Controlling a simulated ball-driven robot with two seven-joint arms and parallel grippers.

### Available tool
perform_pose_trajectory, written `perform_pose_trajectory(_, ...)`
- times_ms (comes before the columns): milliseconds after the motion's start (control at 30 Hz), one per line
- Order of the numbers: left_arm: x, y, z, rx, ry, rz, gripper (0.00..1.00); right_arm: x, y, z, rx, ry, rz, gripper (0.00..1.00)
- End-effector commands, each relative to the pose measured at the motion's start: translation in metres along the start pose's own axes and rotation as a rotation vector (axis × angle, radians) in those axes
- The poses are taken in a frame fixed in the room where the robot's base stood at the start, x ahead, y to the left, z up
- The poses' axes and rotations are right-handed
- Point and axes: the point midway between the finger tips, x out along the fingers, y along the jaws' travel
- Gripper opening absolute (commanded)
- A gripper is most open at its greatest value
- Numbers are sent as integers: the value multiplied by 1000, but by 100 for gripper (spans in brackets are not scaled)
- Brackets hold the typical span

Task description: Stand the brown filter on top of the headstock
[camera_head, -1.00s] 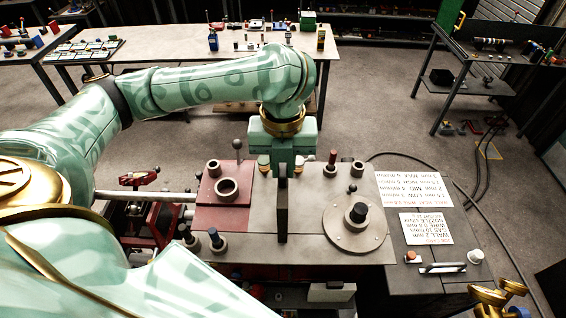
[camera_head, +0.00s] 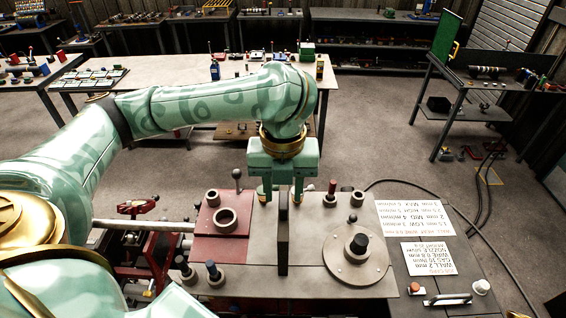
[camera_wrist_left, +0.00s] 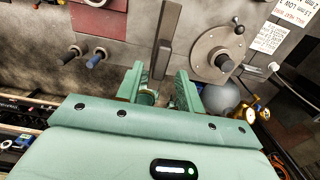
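The brown filter appears to be the dark, flat slab (camera_head: 283,245) standing upright on the headstock's grey top (camera_head: 315,272). It stands between the red plate on the left and the round disc on the right, and shows beyond the fingertips in the left wrist view (camera_wrist_left: 167,40). My left gripper (camera_head: 281,194) is over the slab's far end, one finger on each side. Gaps show between fingers and slab, so it is open; contact is hard to judge. In the left wrist view the open gripper (camera_wrist_left: 160,88) spans the slab's near end. My right gripper is not in view.
The red plate (camera_head: 207,246) carries a ring and a ball-ended lever. The disc (camera_head: 340,265) has a dark-capped knob. Several posts rise from the headstock, and lettered sheets (camera_head: 414,220) lie at right. A workbench (camera_head: 170,75) stands behind, across open floor.

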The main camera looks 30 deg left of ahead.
Motion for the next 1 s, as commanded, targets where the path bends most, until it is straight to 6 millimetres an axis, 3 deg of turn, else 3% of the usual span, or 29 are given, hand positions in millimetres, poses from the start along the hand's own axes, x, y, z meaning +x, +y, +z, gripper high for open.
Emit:
perform_pose_trajectory(200, -51, 0, 1, 0, -7, -2, 38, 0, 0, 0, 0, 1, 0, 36)
perform_pose_trajectory(433, -88, 0, 1, 0, -4, -1, 38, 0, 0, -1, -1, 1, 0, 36)
perform_pose_trajectory(600, -97, 0, 0, 0, -1, 1, 38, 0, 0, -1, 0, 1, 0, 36)
perform_pose_trajectory(1000, -98, 0, 0, 1, 0, 1, 38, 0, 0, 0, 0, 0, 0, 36)
